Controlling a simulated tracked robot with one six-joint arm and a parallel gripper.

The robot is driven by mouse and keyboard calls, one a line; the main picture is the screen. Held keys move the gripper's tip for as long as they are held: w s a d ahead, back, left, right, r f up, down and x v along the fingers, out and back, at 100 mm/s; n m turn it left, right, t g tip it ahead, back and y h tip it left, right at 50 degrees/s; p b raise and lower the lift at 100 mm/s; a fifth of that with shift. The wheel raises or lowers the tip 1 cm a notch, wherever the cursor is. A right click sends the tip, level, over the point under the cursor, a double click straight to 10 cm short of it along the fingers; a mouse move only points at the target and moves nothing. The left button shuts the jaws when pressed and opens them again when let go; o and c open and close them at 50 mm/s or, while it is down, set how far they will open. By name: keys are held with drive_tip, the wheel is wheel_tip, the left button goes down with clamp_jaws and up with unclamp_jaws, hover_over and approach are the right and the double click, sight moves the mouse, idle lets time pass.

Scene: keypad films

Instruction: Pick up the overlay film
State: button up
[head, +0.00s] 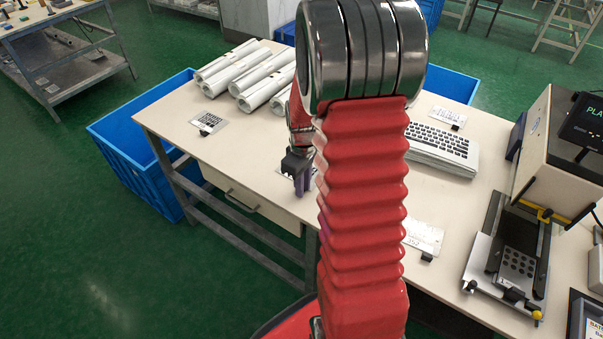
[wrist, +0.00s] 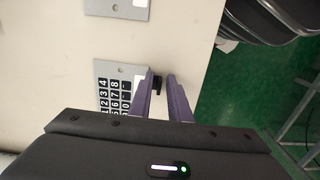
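An overlay film (wrist: 104,70), a light grey sheet with black number keys, lies on the table in the wrist view. A small black tab (wrist: 158,83) sticks out from its edge. My gripper (wrist: 163,78) is open; its two purple fingers stand on either side of the tab, and I cannot tell whether they touch it. The lower part of the film is hidden by the gripper body. In the head view my gripper (head: 297,183) points down near the table's front edge, and my red arm hides most of the film there.
Other films lie on the table: one at left (head: 208,123), one at right (head: 423,237), one behind the keyboard (head: 449,116). White rolls (head: 240,72) lie at the back left. A keyboard (head: 440,148) and a fixture (head: 515,265) with a keypad plate stand at right.

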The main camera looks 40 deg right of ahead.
clamp_jaws()
drive_tip(key=shift+r, duration=0.1)
wheel_tip(320, 180, up, 10)
idle(0.7)
idle(0.5)
drive_tip(key=w+a+m, duration=0.1)
drive_tip(key=w+a, duration=0.3)
drive_tip(key=a, duration=0.3)
drive_tip(key=w+a+f+m, duration=0.1)
drive_tip(key=w+a, duration=0.3)
drive_tip(key=a, duration=0.3)
drive_tip(key=w+a+f+m, duration=0.1)
drive_tip(key=w+a, duration=0.3)
drive_tip(key=a, duration=0.3)
drive_tip(key=shift+w+a+f+m, duration=0.2)
drive_tip(key=shift+w+a+m, duration=0.1)
drive_tip(key=shift+w+a, duration=0.05)
drive_tip(key=shift+s, duration=0.1)
